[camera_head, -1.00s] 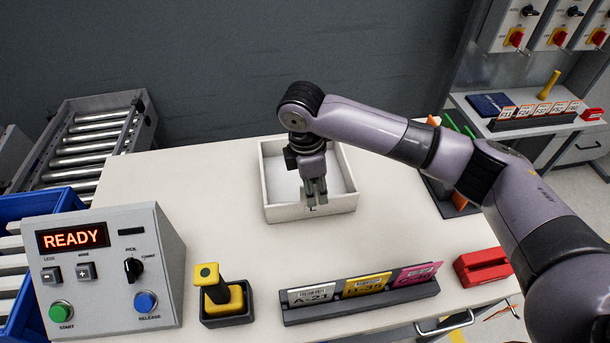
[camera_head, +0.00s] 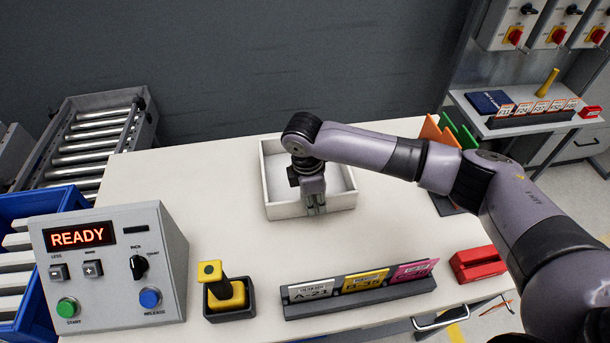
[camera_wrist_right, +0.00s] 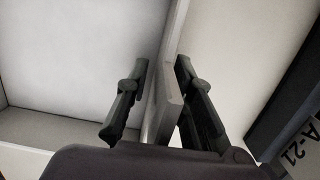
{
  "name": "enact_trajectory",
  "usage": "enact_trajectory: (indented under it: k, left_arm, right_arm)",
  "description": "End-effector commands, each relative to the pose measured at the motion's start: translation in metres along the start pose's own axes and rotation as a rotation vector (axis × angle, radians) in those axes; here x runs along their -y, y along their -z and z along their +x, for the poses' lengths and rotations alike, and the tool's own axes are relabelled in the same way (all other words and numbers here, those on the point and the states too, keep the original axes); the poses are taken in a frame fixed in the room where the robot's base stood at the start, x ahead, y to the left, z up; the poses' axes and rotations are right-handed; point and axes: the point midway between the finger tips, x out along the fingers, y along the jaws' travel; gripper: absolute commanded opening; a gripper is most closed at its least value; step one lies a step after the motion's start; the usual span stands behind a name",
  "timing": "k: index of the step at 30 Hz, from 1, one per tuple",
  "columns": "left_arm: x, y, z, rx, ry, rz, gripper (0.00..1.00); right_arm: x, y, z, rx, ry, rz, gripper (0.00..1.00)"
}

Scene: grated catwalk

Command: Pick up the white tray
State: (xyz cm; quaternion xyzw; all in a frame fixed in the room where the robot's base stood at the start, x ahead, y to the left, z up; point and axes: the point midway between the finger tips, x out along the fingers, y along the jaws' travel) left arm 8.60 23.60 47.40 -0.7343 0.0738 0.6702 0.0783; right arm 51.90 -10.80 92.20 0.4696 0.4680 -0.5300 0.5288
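The white tray (camera_head: 284,211) is a shallow, empty, open box lying flat on the cream table. My right gripper (camera_head: 316,209) points down at the tray's front wall, right of its middle. In the right wrist view, the fingers of this gripper (camera_wrist_right: 162,105) stand on either side of the tray wall (camera_wrist_right: 170,88). A gap shows between the left finger and the wall; the right finger is close to the wall, and I cannot tell if it touches. The gripper is open. My left gripper is not in view.
In front of the tray stand a card rack (camera_head: 360,298) and a yellow-handled tool in a black holder (camera_head: 229,298). A control box (camera_head: 108,265) reading READY is at left, a red block (camera_head: 478,264) at right. The table left of the tray is clear.

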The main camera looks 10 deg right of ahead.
Motion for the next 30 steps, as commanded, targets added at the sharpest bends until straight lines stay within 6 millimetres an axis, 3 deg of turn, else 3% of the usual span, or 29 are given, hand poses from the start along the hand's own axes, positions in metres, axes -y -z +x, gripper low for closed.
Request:
enact_trajectory:
  k: [9, 30]
  left_arm:
    - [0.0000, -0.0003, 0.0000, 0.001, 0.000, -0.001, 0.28]
    - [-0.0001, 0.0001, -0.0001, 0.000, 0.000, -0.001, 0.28]
  right_arm:
    - [-0.0001, 0.0001, -0.0005, 0.000, 0.000, 0.000, 0.00]
    - [-0.0008, 0.0001, -0.0016, -0.001, -0.002, 0.001, 0.00]
